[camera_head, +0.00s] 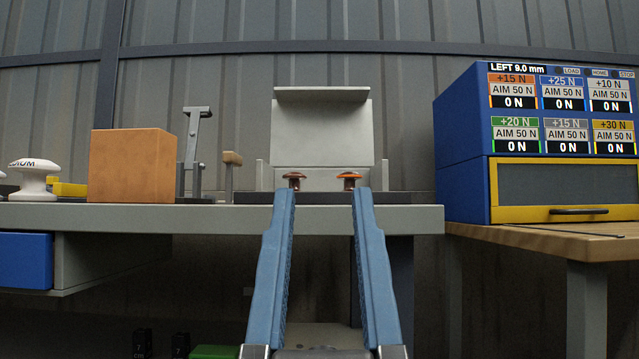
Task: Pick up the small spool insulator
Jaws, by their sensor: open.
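My gripper (321,192) reaches up the middle of the view with two long blue fingers spread apart, and nothing shows between them. I cannot identify the small spool insulator for certain. A white spool (35,180) at the far left of the grey bench carries lettering ending in "DIUM". A sliver of another white thing (3,177) is cut off by the left edge. Two brown-orange mushroom-shaped caps (294,177) and (349,177) show just above the fingertips, in front of a grey fixture (322,135). Their lower parts are small or hidden.
An orange-brown block (131,165), a grey lever stand (194,155) and a short tan-topped post (231,170) stand on the grey bench (150,219). A yellow piece (70,188) lies behind the white spool. A blue cabinet with a display (562,110) stands on a wooden table (560,241) at right.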

